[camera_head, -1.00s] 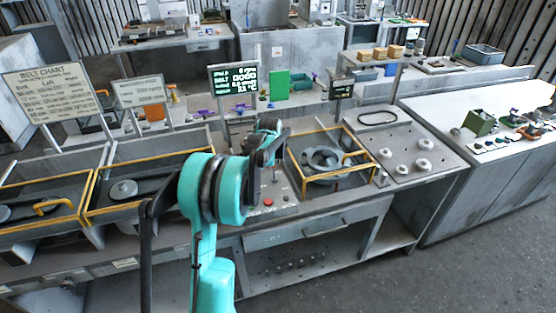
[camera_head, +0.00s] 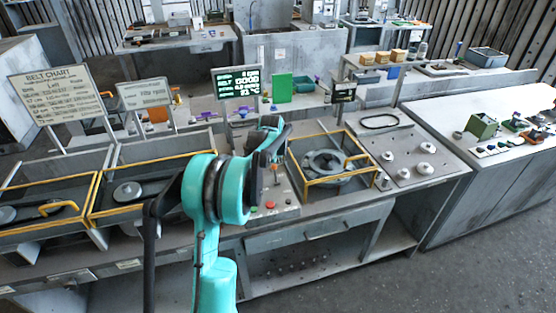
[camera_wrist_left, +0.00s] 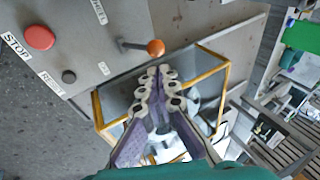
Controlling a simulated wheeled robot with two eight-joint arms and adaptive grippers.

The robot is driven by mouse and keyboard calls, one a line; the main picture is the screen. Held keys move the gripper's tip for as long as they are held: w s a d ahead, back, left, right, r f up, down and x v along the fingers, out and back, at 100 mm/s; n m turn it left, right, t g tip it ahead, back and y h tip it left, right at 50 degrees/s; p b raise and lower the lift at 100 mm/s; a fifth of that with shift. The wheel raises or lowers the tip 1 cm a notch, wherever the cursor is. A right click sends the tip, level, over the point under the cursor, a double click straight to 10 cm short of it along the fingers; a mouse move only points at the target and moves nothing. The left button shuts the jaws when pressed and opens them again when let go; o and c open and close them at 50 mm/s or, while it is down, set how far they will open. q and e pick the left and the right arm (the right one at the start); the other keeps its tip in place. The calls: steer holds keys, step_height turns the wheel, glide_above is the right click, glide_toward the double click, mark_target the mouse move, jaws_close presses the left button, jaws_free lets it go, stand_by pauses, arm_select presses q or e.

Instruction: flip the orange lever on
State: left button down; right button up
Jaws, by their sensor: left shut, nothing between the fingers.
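The lever has a round orange knob (camera_wrist_left: 155,47) on a short metal stem that comes out of a grey panel. In the left wrist view the stem points right in the picture. My left gripper (camera_wrist_left: 159,70) is shut and empty, with its fingertips pointing at the knob and just below it in the picture. I cannot tell whether they touch it. In the head view my left gripper (camera_head: 274,140) is over the control panel beside the yellow-framed box, and the arm partly hides the panel. My right gripper is not in view.
A red stop button (camera_wrist_left: 40,37) and a dark reset button (camera_wrist_left: 69,77) sit on the same panel. The yellow-framed box (camera_head: 330,160) with a round housing inside stands right of the panel. A lit display (camera_head: 237,83) stands behind it.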

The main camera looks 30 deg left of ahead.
arm_select(q)
step_height(320, 180, up, 13)
steer(key=s+d+p, duration=0.2)
steer(key=d+p, duration=0.1)
steer(key=shift+s+f+p, duration=0.2)
steer(key=shift+p, duration=0.15)
